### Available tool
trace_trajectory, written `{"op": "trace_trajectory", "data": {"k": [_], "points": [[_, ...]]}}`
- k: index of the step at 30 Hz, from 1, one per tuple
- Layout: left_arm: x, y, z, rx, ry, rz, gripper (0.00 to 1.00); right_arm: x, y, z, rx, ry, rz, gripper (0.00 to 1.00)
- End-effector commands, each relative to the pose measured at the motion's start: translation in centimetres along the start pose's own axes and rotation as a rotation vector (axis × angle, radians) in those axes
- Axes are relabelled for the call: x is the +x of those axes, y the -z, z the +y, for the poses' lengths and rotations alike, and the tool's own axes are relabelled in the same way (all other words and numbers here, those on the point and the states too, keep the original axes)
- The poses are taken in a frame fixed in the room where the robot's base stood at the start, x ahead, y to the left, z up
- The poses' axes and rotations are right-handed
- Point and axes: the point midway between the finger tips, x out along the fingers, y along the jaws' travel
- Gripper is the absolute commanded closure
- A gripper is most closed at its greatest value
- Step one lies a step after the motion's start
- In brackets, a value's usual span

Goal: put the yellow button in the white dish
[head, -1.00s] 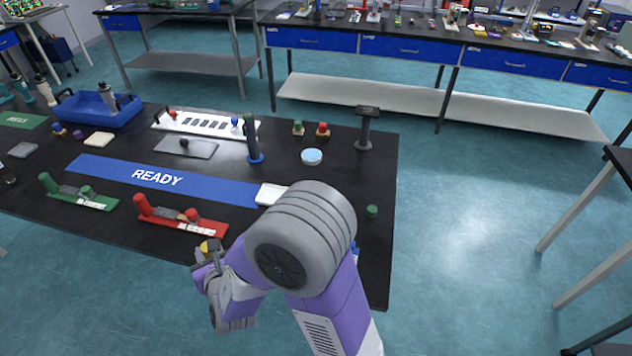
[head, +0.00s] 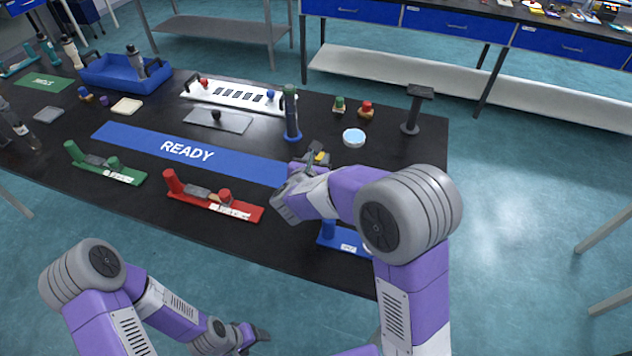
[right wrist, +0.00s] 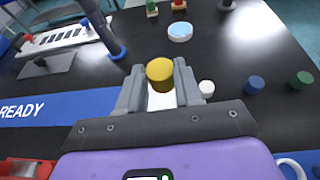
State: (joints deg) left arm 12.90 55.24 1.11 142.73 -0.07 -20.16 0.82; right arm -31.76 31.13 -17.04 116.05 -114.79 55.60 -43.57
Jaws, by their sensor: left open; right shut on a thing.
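The yellow button (head: 319,157) is between the fingers of my right gripper (head: 316,160), which is shut on it above the table. In the right wrist view the yellow button (right wrist: 160,73) stands between the two grey fingertips. The white dish (head: 353,137), small and round with a pale blue inside, sits on the table just beyond and to the right of the gripper. The dish also shows in the right wrist view (right wrist: 180,31), ahead of the fingers and apart from them. My left gripper (head: 262,334) is open and low at the front, off the table.
White (right wrist: 206,87), blue (right wrist: 254,84) and green (right wrist: 302,80) buttons lie to the gripper's right.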

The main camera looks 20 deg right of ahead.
Motion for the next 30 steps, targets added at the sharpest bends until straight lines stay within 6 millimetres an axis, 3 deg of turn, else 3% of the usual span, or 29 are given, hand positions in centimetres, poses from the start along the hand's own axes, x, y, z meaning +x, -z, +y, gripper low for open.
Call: {"op": "trace_trajectory", "data": {"k": [3,9,16,30], "points": [[1.8,0.1,-0.7,0.0,0.0,0.0,0.32,3.1,0.6,1.6,0.033,0.091,0.0,0.95],[3.1,0.1,-1.2,0.0,0.0,0.0,0.32,6.0,1.4,3.4,0.07,0.196,0.001,0.95],[3.8,0.2,-1.4,0.001,0.0,0.0,0.32,7.2,2.4,4.0,0.083,0.238,0.0,0.95],[6.0,0.3,-2.2,0.001,0.0,0.001,0.32,9.4,8.3,4.0,0.082,0.238,-0.001,0.95]]}}
